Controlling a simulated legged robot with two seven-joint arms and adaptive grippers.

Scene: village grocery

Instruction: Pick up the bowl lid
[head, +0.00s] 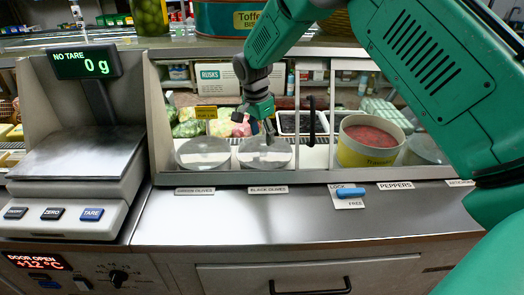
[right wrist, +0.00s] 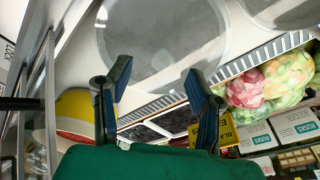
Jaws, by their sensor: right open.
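One (head: 196,155) is above the left olives label, which is partly readable. The other (head: 278,158) is above the BLACK OLIVES label. My right gripper (head: 262,132) points down at the far part of this second lid. In the right wrist view a large greyish, see-through disc (right wrist: 160,45) fills the upper middle, beyond the two spread fingertips (right wrist: 160,78). Nothing is between the fingers. I cannot tell whether a fingertip touches the lid. My left gripper is not in view.
A yellow tub (head: 357,156) with red contents stands right of the lids, behind a glass panel and a dark upright handle (head: 312,122). A scale (head: 75,165) stands at left. Bagged goods (right wrist: 270,85) lie behind.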

